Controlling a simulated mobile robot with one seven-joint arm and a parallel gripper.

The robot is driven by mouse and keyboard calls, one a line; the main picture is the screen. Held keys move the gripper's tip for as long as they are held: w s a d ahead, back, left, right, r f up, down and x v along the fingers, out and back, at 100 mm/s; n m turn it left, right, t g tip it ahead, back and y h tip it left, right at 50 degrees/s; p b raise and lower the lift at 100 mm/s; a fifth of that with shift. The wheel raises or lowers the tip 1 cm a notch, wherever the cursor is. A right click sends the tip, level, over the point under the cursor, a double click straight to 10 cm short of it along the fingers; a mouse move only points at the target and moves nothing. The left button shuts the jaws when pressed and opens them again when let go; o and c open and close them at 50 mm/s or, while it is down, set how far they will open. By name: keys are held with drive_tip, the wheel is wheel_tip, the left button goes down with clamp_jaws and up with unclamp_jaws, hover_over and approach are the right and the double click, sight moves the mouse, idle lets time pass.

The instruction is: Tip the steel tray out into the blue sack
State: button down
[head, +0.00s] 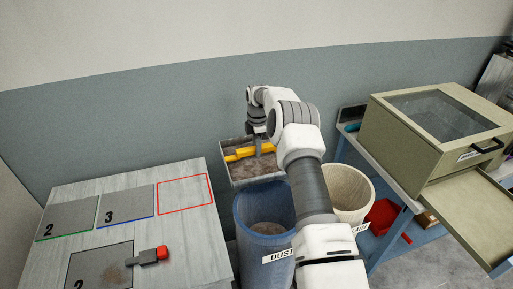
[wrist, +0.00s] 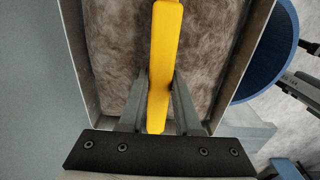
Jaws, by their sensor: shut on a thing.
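The steel tray (head: 227,168) hangs behind the blue sack in the head view, roughly level. It holds grey-brown fluff, which fills much of the wrist view between the tray's metal walls (wrist: 240,62). A yellow bar handle (head: 239,153) spans the tray; it also shows in the wrist view (wrist: 165,45). My gripper (head: 259,150) is shut on this handle. The blue sack (head: 246,240), labelled DUST, stands open in front of the tray with some brownish stuff inside. Its blue rim also shows at the right of the wrist view (wrist: 278,60).
A cream bin (head: 348,192) stands right of the blue sack, partly behind my arm. A pale table (head: 190,240) with numbered grey plates (head: 126,203) is at left. At right, an olive cabinet (head: 400,147) has its drawer (head: 470,218) out. The wall is close behind the tray.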

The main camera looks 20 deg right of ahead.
drive_tip(key=shift+s+r+t, duration=0.1)
drive_tip(key=shift+s+t, duration=0.3)
drive_tip(key=shift+s, duration=0.1)
drive_tip(key=s+t+b, duration=0.1)
drive_tip(key=b, duration=0.1)
drive_tip(key=shift+s+b, duration=0.15)
drive_tip(key=shift+b, duration=0.15)
drive_tip(key=s+t+b, duration=0.3)
drive_tip(key=b, duration=0.3)
drive_tip(key=s+t+b, duration=0.2)
drive_tip(key=s+b, duration=0.1)
drive_tip(key=b, duration=0.2)
drive_tip(key=shift+f+t+b, duration=0.2)
drive_tip(key=shift+t+b, duration=0.2)
drive_tip(key=s+t+b, duration=0.2)
drive_tip(key=s+b, duration=0.1)
drive_tip(key=shift+b, duration=0.35)
drive_tip(key=shift+s+r+t+b, duration=0.2)
drive_tip(key=shift+s+t+b, duration=0.7)
drive_tip(key=shift+t+b, duration=0.15)
drive_tip(key=shift+r, duration=0.1)
wheel_tip(320, 180, up, 7)
drive_tip(key=g+p, duration=1.2)
drive_tip(key=p, duration=1.5)
drive_tip(key=shift+p, duration=0.3)
